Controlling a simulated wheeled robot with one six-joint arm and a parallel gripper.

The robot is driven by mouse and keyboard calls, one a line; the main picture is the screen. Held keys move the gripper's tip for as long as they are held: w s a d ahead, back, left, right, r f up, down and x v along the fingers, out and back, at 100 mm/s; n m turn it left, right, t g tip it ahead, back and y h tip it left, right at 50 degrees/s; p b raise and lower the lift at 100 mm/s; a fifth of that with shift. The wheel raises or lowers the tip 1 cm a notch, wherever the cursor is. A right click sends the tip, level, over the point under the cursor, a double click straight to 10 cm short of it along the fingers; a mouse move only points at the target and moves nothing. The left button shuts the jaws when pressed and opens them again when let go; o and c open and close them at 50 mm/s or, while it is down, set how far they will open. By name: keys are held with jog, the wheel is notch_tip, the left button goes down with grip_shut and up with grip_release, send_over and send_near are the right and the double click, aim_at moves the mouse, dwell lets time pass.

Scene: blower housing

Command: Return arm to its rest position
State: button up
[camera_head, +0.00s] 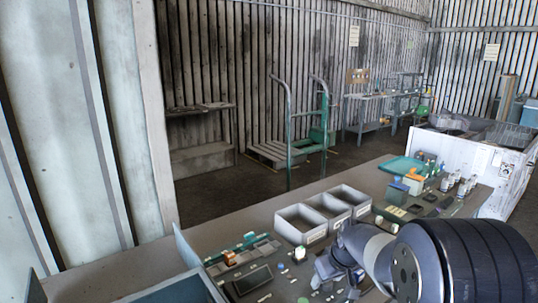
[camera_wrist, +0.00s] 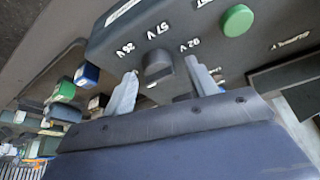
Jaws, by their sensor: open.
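In the wrist view my gripper (camera_wrist: 161,69) is open, with its two pale fingers spread apart. A dark round knob (camera_wrist: 157,64) on a grey control box (camera_wrist: 110,45) shows in the gap between the fingertips. I see no clear contact between fingers and knob. White voltage markings surround the knob, and a green button (camera_wrist: 237,20) sits to its upper right. In the head view my arm reaches in from the lower right, low over the workbench (camera_head: 240,218). Its own links partly hide the gripper and the box there.
Three joined grey bins (camera_head: 300,226) stand on the bench behind my arm. Small parts lie left of it, and jars (camera_head: 465,186) and a teal tray (camera_head: 402,166) stand farther right. A white cabinet (camera_head: 470,155) is at the right. A green trolley (camera_head: 290,130) stands beyond the bench.

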jog(key=shift+m, duration=0.5)
